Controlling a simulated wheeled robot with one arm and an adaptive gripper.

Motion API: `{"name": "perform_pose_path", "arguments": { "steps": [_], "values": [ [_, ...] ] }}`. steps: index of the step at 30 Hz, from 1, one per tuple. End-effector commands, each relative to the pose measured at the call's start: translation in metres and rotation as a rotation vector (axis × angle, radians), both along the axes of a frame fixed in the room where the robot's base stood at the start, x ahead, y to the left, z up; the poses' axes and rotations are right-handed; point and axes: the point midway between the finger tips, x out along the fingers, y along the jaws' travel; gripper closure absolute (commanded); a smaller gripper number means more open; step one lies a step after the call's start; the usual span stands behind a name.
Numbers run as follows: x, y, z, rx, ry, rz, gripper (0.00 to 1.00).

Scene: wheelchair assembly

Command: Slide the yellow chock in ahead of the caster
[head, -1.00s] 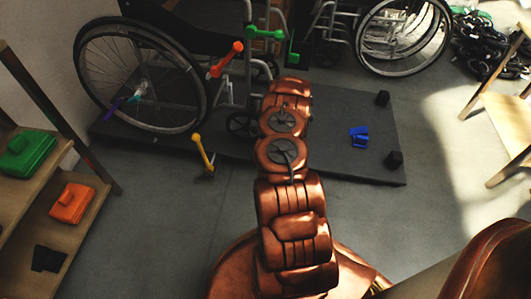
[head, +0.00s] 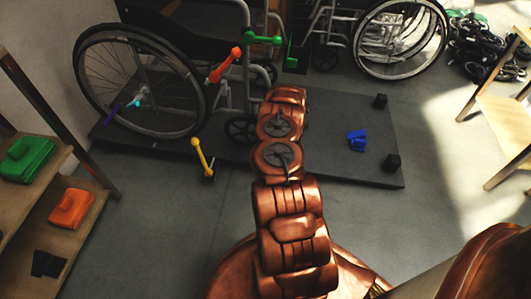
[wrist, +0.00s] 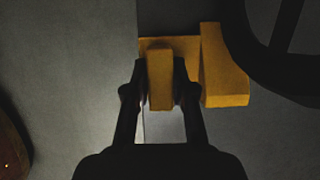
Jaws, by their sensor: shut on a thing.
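The yellow chock (wrist: 226,75) shows in the wrist view as a flat plate, a raised block at its right and an upright tab. My gripper (wrist: 160,84) is shut on the tab, with one finger on each side. A dark curved wheel (wrist: 262,72), seemingly the caster, is close to the chock's right side; I cannot tell whether they touch. In the head view the small caster (head: 241,128) stands by the wheelchair's front, just left of my arm. My arm hides the gripper and the chock there.
The wheelchair (head: 142,82) stands on a low dark platform (head: 330,162). A yellow-handled lever (head: 202,156) and an orange lever (head: 225,66) are left of my arm. A blue piece (head: 357,140) and black blocks (head: 393,161) lie on the platform's right. Shelves (head: 85,220) stand at left.

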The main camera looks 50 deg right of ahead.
Motion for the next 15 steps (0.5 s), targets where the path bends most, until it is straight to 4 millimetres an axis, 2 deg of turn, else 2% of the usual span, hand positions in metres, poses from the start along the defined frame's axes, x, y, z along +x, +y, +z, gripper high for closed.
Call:
{"name": "perform_pose_path", "arguments": {
  "steps": [15],
  "values": [
    [0.0004, 0.0001, -0.0060, 0.000, 0.000, 0.000, 1.00]
  ]
}}
